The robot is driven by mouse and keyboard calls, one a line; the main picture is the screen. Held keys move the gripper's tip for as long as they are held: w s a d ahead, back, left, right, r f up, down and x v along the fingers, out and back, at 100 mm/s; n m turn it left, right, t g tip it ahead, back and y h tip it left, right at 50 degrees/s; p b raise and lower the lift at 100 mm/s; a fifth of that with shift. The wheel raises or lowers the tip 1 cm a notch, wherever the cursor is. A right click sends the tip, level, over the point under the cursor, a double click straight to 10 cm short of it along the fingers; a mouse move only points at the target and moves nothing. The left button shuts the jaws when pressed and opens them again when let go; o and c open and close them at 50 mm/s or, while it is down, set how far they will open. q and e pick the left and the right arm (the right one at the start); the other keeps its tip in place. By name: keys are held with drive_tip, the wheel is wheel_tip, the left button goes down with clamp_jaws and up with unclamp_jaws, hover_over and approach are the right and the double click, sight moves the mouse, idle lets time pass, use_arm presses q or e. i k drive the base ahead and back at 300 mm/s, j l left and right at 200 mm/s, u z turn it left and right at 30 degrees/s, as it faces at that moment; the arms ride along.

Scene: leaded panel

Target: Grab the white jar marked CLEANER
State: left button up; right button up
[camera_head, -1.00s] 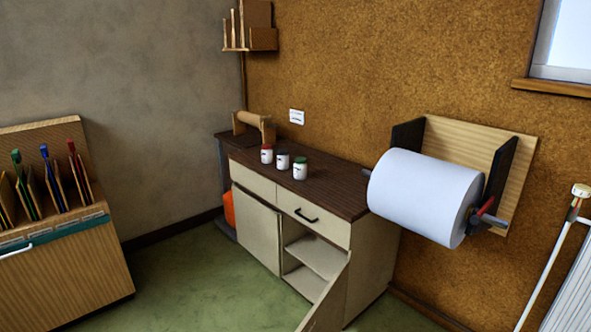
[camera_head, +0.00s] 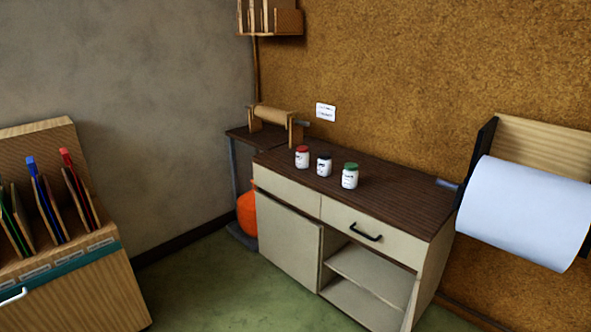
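Three small white jars stand upright in a row on the dark wooden top of a low cabinet (camera_head: 400,192). The left jar (camera_head: 302,160) has a red lid, the middle jar (camera_head: 324,167) a dark lid, and the right jar (camera_head: 350,179) a green lid. Each has a dark marking on its label, too small to read, so I cannot tell which one says CLEANER. Neither of my grippers shows in the head view.
The cabinet has a drawer (camera_head: 372,229) and an open shelf bay (camera_head: 371,272) at right. A large white paper roll (camera_head: 526,212) hangs on the right wall. A wooden rack (camera_head: 72,275) stands at left. Green floor (camera_head: 215,290) lies clear between rack and cabinet.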

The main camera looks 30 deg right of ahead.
sight(350, 172)
drive_tip(key=i+j+z, duration=0.1)
drive_tip(key=i+z, duration=0.15)
drive_tip(key=i, duration=0.25)
drive_tip(key=i+j+z, duration=0.15)
drive_tip(key=i+z, duration=0.15)
drive_tip(key=i, duration=0.2)
